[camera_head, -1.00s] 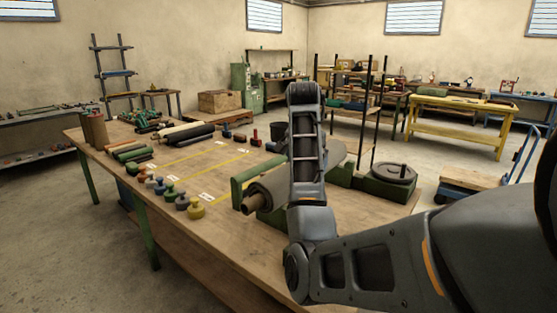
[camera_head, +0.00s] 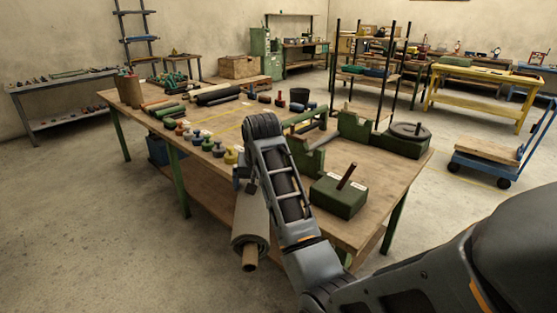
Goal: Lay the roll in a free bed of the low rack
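The roll (camera_head: 250,222) is a grey sheet wound on a brown core whose near end sticks out. It hangs beside the table's front edge, tilted toward me. My gripper (camera_head: 244,184) is at the roll's upper end, mostly hidden behind my arm; the roll has come along with it, so it is shut on the roll. The green cradle (camera_head: 312,160) on the table stands empty. I cannot tell for certain which piece is the low rack; a dark-posted rack (camera_head: 362,72) with blue and green things stands behind the table.
The wooden table (camera_head: 362,210) holds a green block with a peg (camera_head: 340,192), a green base with a round plate (camera_head: 408,135), coloured knobs (camera_head: 207,144) and several rolls (camera_head: 215,95) at its far end. A blue cart (camera_head: 490,160) stands right. Floor is clear at left.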

